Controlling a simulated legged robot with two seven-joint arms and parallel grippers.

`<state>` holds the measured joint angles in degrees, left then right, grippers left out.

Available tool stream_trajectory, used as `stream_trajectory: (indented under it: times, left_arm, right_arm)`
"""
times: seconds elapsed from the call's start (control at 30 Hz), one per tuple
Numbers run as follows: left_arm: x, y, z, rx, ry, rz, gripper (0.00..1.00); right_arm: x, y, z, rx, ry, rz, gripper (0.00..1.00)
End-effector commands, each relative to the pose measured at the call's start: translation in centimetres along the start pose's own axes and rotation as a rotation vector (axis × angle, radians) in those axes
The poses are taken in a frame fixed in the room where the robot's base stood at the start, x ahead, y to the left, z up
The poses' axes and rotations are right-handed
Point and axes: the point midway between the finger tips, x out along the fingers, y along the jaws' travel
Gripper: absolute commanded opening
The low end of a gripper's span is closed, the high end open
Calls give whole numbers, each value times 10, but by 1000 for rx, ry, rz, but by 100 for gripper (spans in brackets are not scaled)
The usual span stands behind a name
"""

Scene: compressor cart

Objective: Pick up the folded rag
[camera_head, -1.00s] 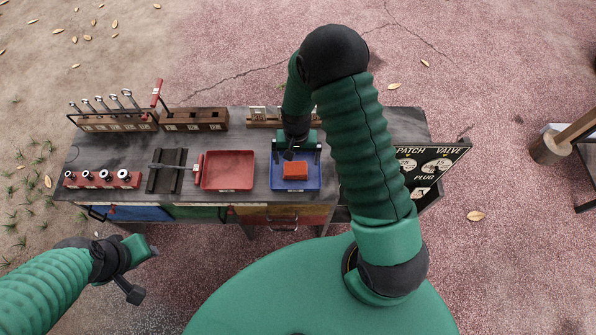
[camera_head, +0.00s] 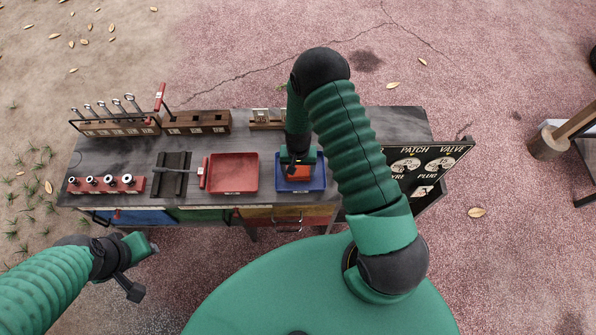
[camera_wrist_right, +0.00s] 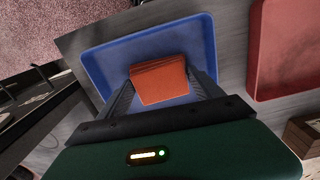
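The folded rag is an orange-red block (camera_wrist_right: 160,79) lying in the blue tray (camera_wrist_right: 95,61). In the head view the rag (camera_head: 297,173) is partly covered by my right gripper (camera_head: 297,163), which points down over the blue tray (camera_head: 318,183). In the right wrist view the right gripper's (camera_wrist_right: 162,92) two dark fingers stand apart, one on each side of the rag. I see a gap or only slight contact there; firm contact is not clear. My left gripper (camera_head: 143,270) is off the cart at the lower left, and its finger opening is not clear.
A red tray (camera_head: 233,185) stands just left of the blue tray. A tool on a dark rack (camera_head: 172,181), a red socket rail (camera_head: 105,191) and wooden holders (camera_head: 197,127) fill the cart's left side. A dark sign board (camera_head: 425,172) is at the right end.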

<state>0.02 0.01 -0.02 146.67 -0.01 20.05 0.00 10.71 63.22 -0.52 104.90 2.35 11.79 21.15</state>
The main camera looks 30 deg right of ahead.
Motion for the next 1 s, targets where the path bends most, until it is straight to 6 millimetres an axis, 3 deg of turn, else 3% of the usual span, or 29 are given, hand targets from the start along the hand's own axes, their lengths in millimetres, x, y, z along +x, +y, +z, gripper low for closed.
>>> stream_trajectory:
  times: [0.03,0.3,0.63,0.87,1.0]
  left_arm:
    - [0,0,0,0,0,0,36]
    - [0,0,0,1,0,0,36]
    - [2,0,0,0,0,0,36]
    - [5,0,1,1,0,0,36]
    - [8,0,2,1,0,0,36]
  right_arm:
    - [0,0,0,1,0,0,67]
    - [1,1,-1,1,-1,1,35]
    - [-4,1,-1,2,-2,3,35]
    - [-33,0,-1,1,3,0,35]
    - [-37,18,23,3,-4,2,35]
